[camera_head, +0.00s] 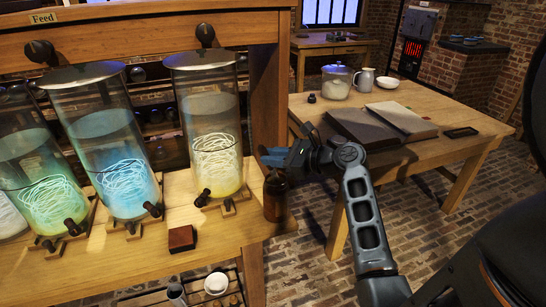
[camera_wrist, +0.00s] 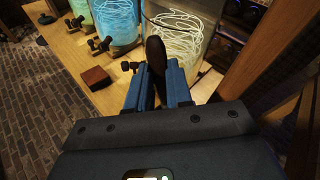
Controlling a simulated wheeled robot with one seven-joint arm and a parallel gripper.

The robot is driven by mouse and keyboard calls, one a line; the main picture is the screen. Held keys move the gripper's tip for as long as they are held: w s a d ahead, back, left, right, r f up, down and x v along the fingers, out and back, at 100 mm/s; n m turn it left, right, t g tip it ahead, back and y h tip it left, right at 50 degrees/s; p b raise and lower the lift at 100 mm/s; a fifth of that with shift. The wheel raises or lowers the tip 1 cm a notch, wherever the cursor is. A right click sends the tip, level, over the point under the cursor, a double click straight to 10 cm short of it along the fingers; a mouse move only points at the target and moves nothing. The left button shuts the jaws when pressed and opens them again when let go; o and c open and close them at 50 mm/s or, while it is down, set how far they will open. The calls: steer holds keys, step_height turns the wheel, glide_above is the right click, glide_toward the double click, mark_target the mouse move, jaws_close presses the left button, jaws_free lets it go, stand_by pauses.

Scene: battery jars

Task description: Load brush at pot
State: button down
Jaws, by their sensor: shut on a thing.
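My gripper (camera_head: 268,157) is at the right end of the wooden bench, just above a dark brown bottle-like pot (camera_head: 275,197). In the wrist view my blue fingers (camera_wrist: 158,88) are shut on a dark, rounded handle (camera_wrist: 155,50), which looks like the brush. Its bristle end is hidden in both views, so I cannot tell whether it is inside the pot. The pot stands upright near the bench's right edge. I cannot make out the pot in the wrist view.
Tall glass jars with glowing coils, such as the yellow one (camera_head: 217,130) and the blue one (camera_head: 108,145), stand left of my gripper with black taps at their feet. A small red-brown block (camera_head: 182,239) lies in front. A table (camera_head: 460,150) with books stands right.

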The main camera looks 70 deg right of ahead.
steer(key=shift+f, duration=0.55)
stand_by(0.8)
steer(key=shift+r, duration=0.15)
step_height(320, 180, up, 7)
steer(key=p, duration=0.6)
stand_by(0.4)
stand_by(0.7)
